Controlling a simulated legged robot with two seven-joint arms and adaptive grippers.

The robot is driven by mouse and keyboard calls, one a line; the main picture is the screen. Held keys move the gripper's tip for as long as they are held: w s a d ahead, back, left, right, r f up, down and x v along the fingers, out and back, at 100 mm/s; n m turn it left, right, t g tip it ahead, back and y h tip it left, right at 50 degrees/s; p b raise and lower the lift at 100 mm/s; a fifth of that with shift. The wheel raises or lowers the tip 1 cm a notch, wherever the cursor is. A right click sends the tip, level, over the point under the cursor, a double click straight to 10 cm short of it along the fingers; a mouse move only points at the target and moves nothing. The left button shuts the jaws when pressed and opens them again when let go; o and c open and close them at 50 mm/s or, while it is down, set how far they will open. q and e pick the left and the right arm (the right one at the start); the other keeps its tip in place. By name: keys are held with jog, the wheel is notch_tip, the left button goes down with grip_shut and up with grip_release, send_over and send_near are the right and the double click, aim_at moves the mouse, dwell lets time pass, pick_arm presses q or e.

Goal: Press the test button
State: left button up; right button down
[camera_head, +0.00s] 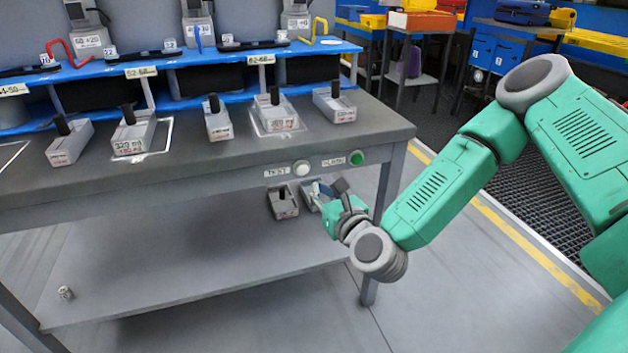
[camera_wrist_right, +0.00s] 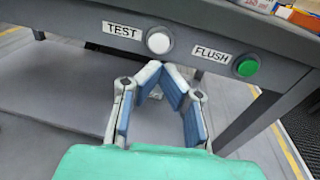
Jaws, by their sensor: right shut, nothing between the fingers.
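The test button is a round white button (camera_head: 301,168) on the front edge of the grey workbench (camera_head: 230,172), beside a TEST label. It also shows in the right wrist view (camera_wrist_right: 159,41), just beyond my fingertips. My right gripper (camera_head: 318,189) is in front of the bench, a little below and right of the button in the head view. In the right wrist view its blue-padded fingers (camera_wrist_right: 163,72) come together at the tips, shut and empty. The tips appear just below the button; whether they touch it I cannot tell. My left gripper is not in view.
A green button (camera_head: 356,158) marked FLUSH sits right of the test button. Several grey trays with black handles stand on the bench top. A grey tray (camera_head: 283,203) lies below the buttons.

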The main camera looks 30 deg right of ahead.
jog(key=s, duration=0.5)
jog(key=shift+s+a+r+p, duration=0.2)
jog(key=shift+a+p, duration=0.1)
jog(key=shift+p, duration=0.1)
dwell(0.4)
jog(key=s+a+f+n+g+y+p, duration=0.6)
jog(key=s+a+f+n, duration=0.45)
jog(key=n, duration=0.75)
jog(key=s+d+f+n+g+h+p, duration=0.1)
jog(key=s+d+n+g+h+p, duration=0.1)
jog(key=s+n+g, duration=0.3)
jog(key=s+d+f+n+g+h+p, duration=0.1)
jog(key=s+d+n+g, duration=0.4)
jog(key=s+n, duration=0.6)
jog(key=n+h+p, duration=0.1)
jog(key=n, duration=0.3)
jog(key=shift+f+g, duration=0.15)
jog(key=shift+g, duration=0.15)
jog(key=shift+s+d, duration=0.1)
